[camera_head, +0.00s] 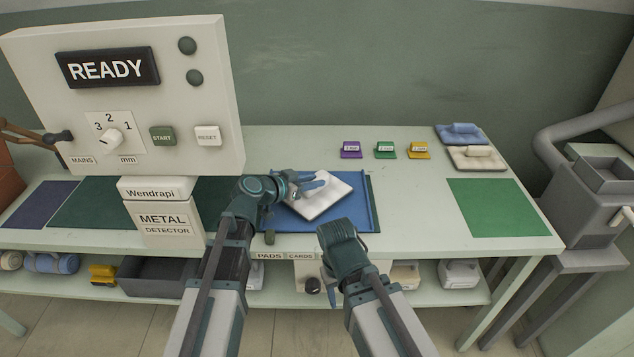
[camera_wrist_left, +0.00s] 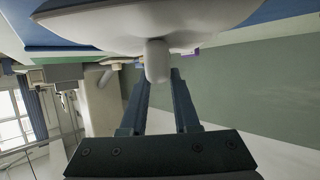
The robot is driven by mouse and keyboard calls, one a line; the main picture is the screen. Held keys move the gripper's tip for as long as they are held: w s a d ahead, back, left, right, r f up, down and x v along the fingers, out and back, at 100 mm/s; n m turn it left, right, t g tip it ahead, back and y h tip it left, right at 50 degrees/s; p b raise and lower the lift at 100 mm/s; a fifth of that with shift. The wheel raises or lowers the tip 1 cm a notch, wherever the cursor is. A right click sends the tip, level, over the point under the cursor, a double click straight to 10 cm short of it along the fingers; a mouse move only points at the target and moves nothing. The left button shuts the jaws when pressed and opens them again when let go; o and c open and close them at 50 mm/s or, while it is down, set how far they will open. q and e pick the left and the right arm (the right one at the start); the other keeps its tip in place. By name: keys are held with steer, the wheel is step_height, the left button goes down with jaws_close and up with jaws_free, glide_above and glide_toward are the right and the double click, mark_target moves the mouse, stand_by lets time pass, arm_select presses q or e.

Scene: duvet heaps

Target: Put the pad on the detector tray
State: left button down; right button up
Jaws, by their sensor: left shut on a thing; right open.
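The white pad (camera_head: 336,190) is over the blue tray (camera_head: 285,223) beside the metal detector (camera_head: 168,222), turned at an angle to the tray's edges. My left gripper (camera_head: 309,186) is shut on the pad's raised grip. In the left wrist view, the grip (camera_wrist_left: 157,62) sits between the two fingers (camera_wrist_left: 159,82), with the pad's broad pale face (camera_wrist_left: 150,25) beyond. Whether the pad touches the tray cannot be told. My right gripper (camera_head: 340,234) is empty at the tray's front edge, its fingertips mostly hidden.
The detector panel (camera_head: 120,95) reads READY. Purple (camera_head: 351,149), green (camera_head: 385,149) and yellow (camera_head: 419,150) cards stand at the back. A blue pad (camera_head: 460,134) and a cream pad (camera_head: 476,158) lie back right. A green mat (camera_head: 495,205) at right is bare.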

arm_select(q)
steer(key=shift+s+d, duration=0.15)
steer(key=shift+d, duration=0.1)
steer(key=shift+a, duration=0.25)
steer(key=shift+f, duration=0.2)
steer(key=c, duration=0.7)
jaws_free()
steer(key=shift+d, duration=0.1)
steer(key=shift+o, duration=0.2)
steer(key=shift+r, duration=0.15)
steer(key=shift+r, duration=0.2)
steer(key=p+v, duration=0.4)
steer(key=v, duration=0.8)
steer(key=shift+f+p, duration=0.25)
steer(key=shift+p, duration=0.15)
